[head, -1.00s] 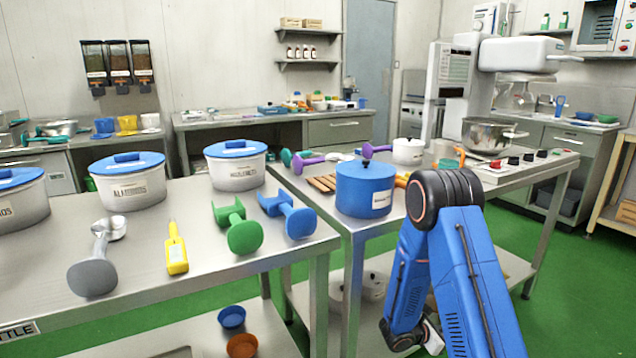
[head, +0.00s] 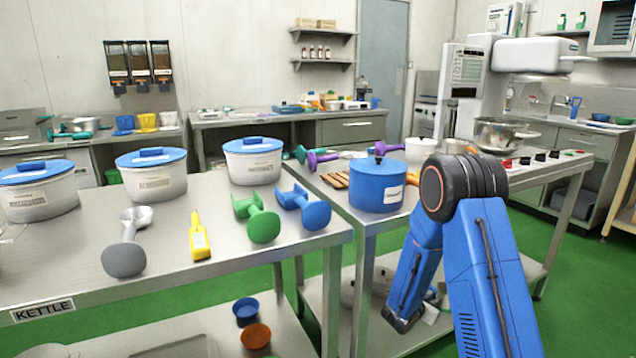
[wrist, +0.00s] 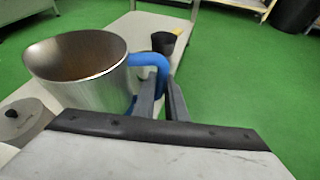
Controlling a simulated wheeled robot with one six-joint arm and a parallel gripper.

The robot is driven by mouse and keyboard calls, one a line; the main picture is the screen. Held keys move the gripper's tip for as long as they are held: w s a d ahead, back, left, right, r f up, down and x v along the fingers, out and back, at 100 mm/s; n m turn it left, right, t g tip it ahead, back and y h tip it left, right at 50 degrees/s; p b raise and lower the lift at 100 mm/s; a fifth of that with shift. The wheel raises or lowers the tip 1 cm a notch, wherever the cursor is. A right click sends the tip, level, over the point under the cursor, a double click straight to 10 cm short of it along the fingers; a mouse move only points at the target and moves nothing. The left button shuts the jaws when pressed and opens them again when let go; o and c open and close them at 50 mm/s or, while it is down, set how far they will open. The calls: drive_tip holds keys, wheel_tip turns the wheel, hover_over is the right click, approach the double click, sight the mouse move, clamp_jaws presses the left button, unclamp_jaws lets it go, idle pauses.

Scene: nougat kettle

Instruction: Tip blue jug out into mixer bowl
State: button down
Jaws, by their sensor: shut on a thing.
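The jug (wrist: 85,72) is a steel vessel with a blue handle (wrist: 152,64), seen in the wrist view. Its wide mouth shows a brown inside; I cannot tell how full it is. My gripper (wrist: 160,92) is shut on the blue handle, with the jug to its left and roughly upright. In the head view the gripper and jug are out of sight. The steel mixer bowl (head: 500,136) stands under the white mixer head (head: 541,55) on the right-hand bench, well apart from the jug.
A blue pot (head: 377,187) stands on the right-hand bench's near corner. The left bench (head: 75,262) holds lidded tubs (head: 151,180) and several scoops (head: 258,217). Green floor (head: 590,285) is open at right. In the wrist view, a dark cup (wrist: 163,43) stands on a light surface.

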drive_tip(key=w+a+r+n+t+y, duration=0.1)
drive_tip(key=a+r+n+t+y, duration=0.1)
drive_tip(key=a, duration=0.4)
drive_tip(key=w+a+r+n+t+y, duration=0.1)
drive_tip(key=w+a+r+n+y, duration=0.1)
drive_tip(key=a+r+n+y, duration=0.1)
drive_tip(key=a+n, duration=0.1)
drive_tip(key=a, duration=0.1)
drive_tip(key=shift+w+a+r+t+y, duration=0.2)
drive_tip(key=shift+a+r+t+y, duration=0.2)
